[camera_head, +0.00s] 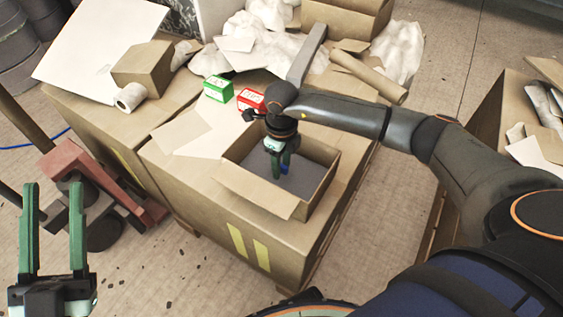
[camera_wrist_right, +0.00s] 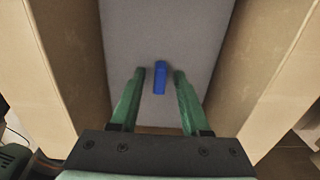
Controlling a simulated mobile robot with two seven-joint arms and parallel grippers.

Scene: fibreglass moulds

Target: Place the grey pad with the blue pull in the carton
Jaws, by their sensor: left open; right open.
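The grey pad (camera_head: 309,176) lies inside the open carton (camera_head: 255,190), which stands on a large cardboard-covered block. In the right wrist view the pad (camera_wrist_right: 195,35) lies between the carton walls (camera_wrist_right: 72,60). Its blue pull (camera_wrist_right: 160,77) sticks up between the fingers of my right gripper (camera_wrist_right: 160,71), with a gap on each side. In the head view my right gripper (camera_head: 281,170) points down into the carton, open, and partly hides the blue pull (camera_head: 285,160). My left gripper (camera_head: 54,187) is open and empty at the lower left, away from the carton.
A green box (camera_head: 218,89) and a red box (camera_head: 250,99) stand behind the carton. A cardboard tube (camera_head: 368,77), white crumpled material (camera_head: 398,50) and a small brown box (camera_head: 142,68) lie further back. A reddish vise-like object (camera_head: 85,170) is near my left gripper.

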